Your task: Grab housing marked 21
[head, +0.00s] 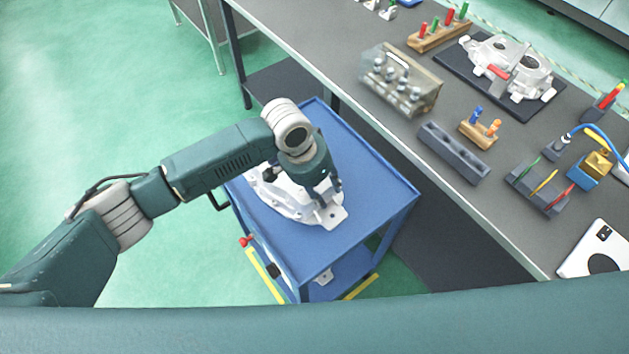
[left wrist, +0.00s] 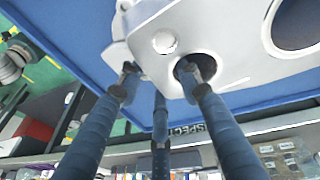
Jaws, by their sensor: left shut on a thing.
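A white cast housing (head: 290,204) lies on the blue top of a cart in the head view, partly hidden under my left arm. No number is readable on it. My left gripper (head: 328,193) points down at the right part of the housing and is shut on it. In the left wrist view the housing (left wrist: 235,50) fills the top right. One finger of my left gripper (left wrist: 162,70) reaches into a round hole in the housing, and another sits at its outer edge. My right gripper is not in view.
The blue cart (head: 375,190) stands beside a long grey workbench (head: 500,225). On the bench are another white casting (head: 510,62) on a dark mat, a clear box (head: 400,80), a slotted grey block (head: 453,153) and a white tablet (head: 597,249). Green floor lies open at left.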

